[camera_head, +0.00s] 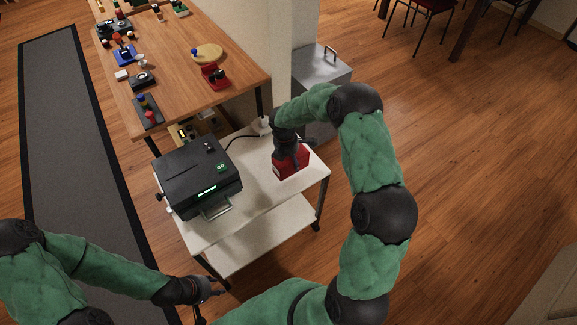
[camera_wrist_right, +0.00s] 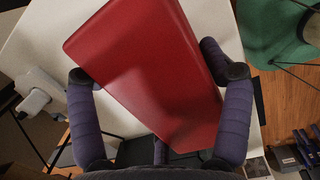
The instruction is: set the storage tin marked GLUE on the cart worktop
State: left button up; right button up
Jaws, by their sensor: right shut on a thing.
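The red storage tin (camera_head: 290,164) is at the right part of the white cart worktop (camera_head: 262,190) in the head view. My right gripper (camera_head: 287,150) reaches down over it and is shut on it. In the right wrist view the tin (camera_wrist_right: 150,70) fills the middle, with a finger of my right gripper (camera_wrist_right: 160,105) on each side. No marking is readable, and I cannot tell whether the tin's base touches the worktop. My left gripper (camera_head: 212,290) is empty, low at the cart's front left; its fingers are too small to judge.
A black machine (camera_head: 198,174) with a green display stands on the worktop's left half. A white plug or adapter (camera_head: 262,125) with a cable is at the back. A wooden bench (camera_head: 175,60) with several small items stands behind, and a grey cabinet (camera_head: 320,75) at the back right.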

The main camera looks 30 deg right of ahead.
notch_tip(320, 180, down, 4)
jog(key=shift+r+b, duration=0.1)
jog(key=shift+b, duration=0.6)
jog(key=o, duration=1.4)
jog(key=shift+c, duration=0.2)
jog(key=r+p, duration=0.1)
jog(key=r, duration=0.3)
jog(key=a+r+p, duration=0.1)
jog(key=r+p, duration=0.1)
jog(key=r, duration=0.2)
jog(key=r+p, duration=0.1)
jog(key=r, duration=0.3)
jog(key=shift+s+a, duration=0.1)
jog(key=shift+a, duration=0.15)
